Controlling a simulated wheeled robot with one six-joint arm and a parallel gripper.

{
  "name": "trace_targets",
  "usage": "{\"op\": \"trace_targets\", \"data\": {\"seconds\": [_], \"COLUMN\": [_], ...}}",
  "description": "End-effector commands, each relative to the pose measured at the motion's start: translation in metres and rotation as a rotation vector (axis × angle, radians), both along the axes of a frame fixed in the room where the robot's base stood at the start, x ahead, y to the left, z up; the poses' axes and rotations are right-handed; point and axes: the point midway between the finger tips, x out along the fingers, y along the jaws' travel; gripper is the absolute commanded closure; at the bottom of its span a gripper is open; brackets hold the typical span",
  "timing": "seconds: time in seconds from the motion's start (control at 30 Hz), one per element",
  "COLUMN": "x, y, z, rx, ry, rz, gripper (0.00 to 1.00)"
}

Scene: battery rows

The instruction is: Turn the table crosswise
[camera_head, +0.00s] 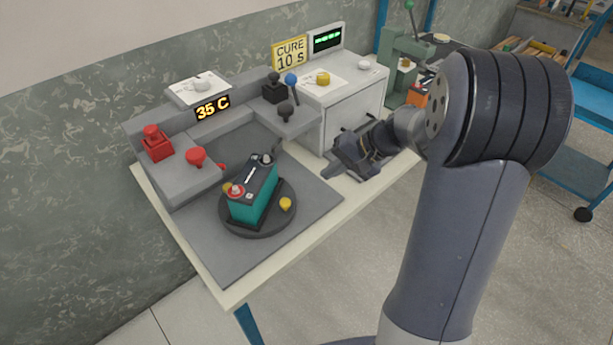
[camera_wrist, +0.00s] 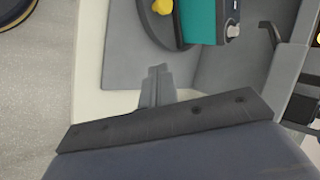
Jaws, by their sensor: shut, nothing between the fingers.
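A round dark turntable (camera_head: 231,222) sits on a grey mat on the bench. A teal battery (camera_head: 254,199) with a black top stands on it, its long side running from lower left to upper right. A red cap and a grey post show on its top. A yellow knob (camera_head: 286,204) sits on the turntable's right side. In the wrist view the turntable (camera_wrist: 150,30), yellow knob (camera_wrist: 162,7) and teal battery (camera_wrist: 201,20) are at the top, partly cut off. My gripper (camera_head: 326,172) is shut and empty, to the right of the turntable and apart from it. Its fingers also show in the wrist view (camera_wrist: 157,72).
A grey fixture (camera_head: 180,185) with red knobs and a "35 C" display stands behind the turntable. Black and blue levers (camera_head: 291,80) rise at its right. A white cabinet (camera_head: 350,105) stands near my gripper. The mat's front part (camera_head: 225,262) is clear.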

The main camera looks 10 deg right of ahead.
Motion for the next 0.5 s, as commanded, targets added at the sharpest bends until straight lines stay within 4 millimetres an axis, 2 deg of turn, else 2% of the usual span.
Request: {"op": "trace_targets", "data": {"seconds": [0.1, 0.23, 0.37, 0.5], "x": [0.004, 0.007, 0.011, 0.020], "y": [-0.011, -0.010, 0.000, 0.019], "z": [-0.002, -0.004, -0.014, -0.033], "rx": [0.060, 0.081, 0.081, 0.080], "ry": [-0.015, -0.020, -0.019, -0.017], "rz": [-0.084, -0.109, -0.107, -0.104], "gripper": [1.00, 1.00, 1.00, 1.00]}}
